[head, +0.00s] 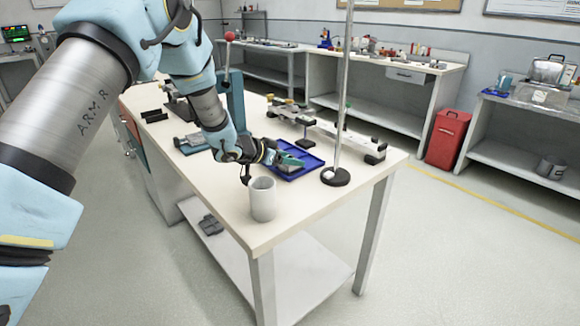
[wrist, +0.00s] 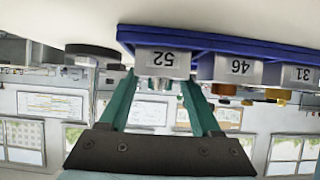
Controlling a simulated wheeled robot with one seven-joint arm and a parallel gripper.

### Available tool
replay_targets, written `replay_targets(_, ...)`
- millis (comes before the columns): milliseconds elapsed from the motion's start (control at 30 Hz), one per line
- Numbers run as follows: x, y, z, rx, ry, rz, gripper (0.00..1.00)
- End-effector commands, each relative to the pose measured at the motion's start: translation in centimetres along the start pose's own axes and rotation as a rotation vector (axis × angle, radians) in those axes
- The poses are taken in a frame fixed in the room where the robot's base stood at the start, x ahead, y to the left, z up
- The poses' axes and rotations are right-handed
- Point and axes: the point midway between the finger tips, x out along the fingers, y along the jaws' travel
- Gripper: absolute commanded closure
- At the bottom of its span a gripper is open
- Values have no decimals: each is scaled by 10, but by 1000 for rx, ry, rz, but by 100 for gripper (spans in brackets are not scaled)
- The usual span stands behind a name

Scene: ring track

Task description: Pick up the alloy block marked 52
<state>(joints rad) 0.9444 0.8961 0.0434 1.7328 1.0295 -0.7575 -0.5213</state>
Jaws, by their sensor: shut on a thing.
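The alloy block marked 52 (wrist: 162,58) is a grey block with a dark number, shown upside down in the wrist view. My gripper (wrist: 160,85) is shut on it, with one teal finger at each side. The block is at the blue tray (wrist: 215,41); I cannot tell whether it is clear of the tray floor. Blocks marked 46 (wrist: 238,70) and 31 (wrist: 300,75) stand beside it in the tray. In the head view my gripper (head: 288,160) is over the blue tray (head: 312,164) and hides most of the blocks.
A white cup (head: 263,198) stands near the bench's front edge, close to my gripper. A rod stand with a round dark base (head: 335,177) is right of the tray. A white-and-black track (head: 330,133) lies behind. A teal press (head: 232,95) stands left. A red bin (head: 447,138) is on the floor.

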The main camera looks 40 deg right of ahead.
Motion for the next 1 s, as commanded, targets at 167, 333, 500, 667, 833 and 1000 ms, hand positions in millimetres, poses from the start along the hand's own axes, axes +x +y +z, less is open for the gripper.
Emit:
replay_targets(167,0,0,0,0,0,0,78)
replay_targets(333,0,0,0,0,0,0,98)
replay_targets(500,0,0,-1,0,1,0,100)
replay_targets(667,-1,0,-1,0,2,0,100)
replay_targets(833,-8,-1,-15,1,3,-2,100)
replay_targets(1000,-25,-1,-46,3,5,-1,100)
